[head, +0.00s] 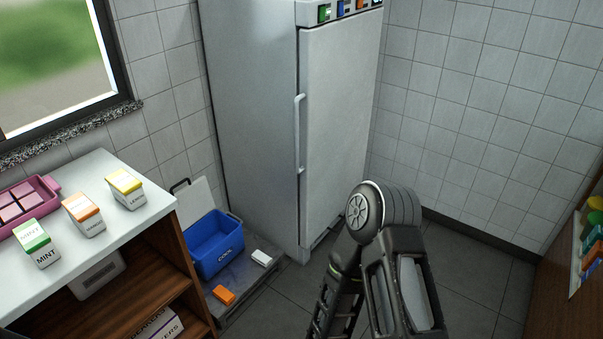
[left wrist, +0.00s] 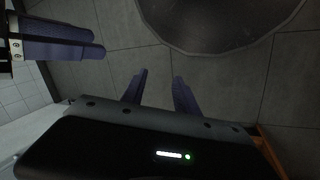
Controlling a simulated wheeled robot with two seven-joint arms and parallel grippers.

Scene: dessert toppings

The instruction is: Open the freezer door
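The tall light-grey freezer (head: 255,120) stands against the tiled back wall in the head view. Its door (head: 340,125) is shut. A vertical bar handle (head: 300,133) runs along the door's left edge, and nothing is on it. No gripper shows in the head view; one of my arms fills the lower middle, in front of the door's lower right. In the left wrist view my left gripper (left wrist: 158,92) has its two fingers apart with nothing between them, over grey floor. What looks like my right gripper (left wrist: 70,42) is cut off at upper left; its finger gap is unclear.
Left of the freezer, a blue cooler box (head: 216,244) stands on a low grey platform (head: 246,287) with small orange and white blocks. A shelf unit (head: 110,215) carries cartons and a pink tray (head: 52,190). Clear floor (head: 470,285) lies at right, before a wooden cabinet (head: 565,290).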

